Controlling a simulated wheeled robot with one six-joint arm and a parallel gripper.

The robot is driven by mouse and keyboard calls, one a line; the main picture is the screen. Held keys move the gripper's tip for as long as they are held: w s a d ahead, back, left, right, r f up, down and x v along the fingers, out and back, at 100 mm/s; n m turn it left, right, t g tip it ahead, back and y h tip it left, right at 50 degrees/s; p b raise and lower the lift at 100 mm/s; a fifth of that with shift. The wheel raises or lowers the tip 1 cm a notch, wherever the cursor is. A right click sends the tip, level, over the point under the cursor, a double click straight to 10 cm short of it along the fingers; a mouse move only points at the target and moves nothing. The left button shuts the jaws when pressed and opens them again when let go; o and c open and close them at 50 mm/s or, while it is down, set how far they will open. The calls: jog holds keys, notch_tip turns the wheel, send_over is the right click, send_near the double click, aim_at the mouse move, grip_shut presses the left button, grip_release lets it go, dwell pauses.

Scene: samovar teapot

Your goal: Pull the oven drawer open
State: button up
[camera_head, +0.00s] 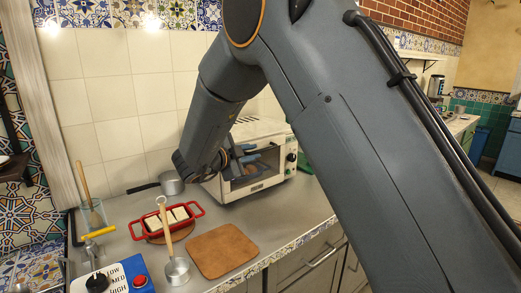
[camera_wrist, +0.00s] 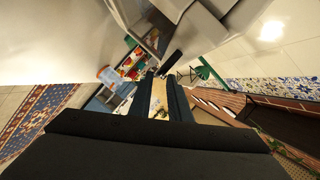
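The oven is a small white countertop oven (camera_head: 278,170) with a dark glass front and knobs on its right side, standing at the back of the counter in the head view. My gripper (camera_head: 262,153) is in front of the upper part of its front, and my arm hides part of the oven. In the wrist view my gripper (camera_wrist: 158,88) has two dark fingers apart with a gap between them, and nothing is clearly held. I cannot tell whether a finger touches the oven, and the drawer's handle is not clear.
A red dish (camera_head: 190,221) with white blocks, a brown board (camera_head: 222,250), a ladle (camera_head: 177,268) and a grey pot (camera_head: 171,183) are on the counter. The counter's front edge (camera_head: 300,243) runs below the oven.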

aim_at(259, 151)
jog(key=p+x, duration=0.1)
jog(key=x, duration=0.5)
jog(key=shift+d, duration=0.15)
jog(key=shift+c, duration=0.3)
grip_shut()
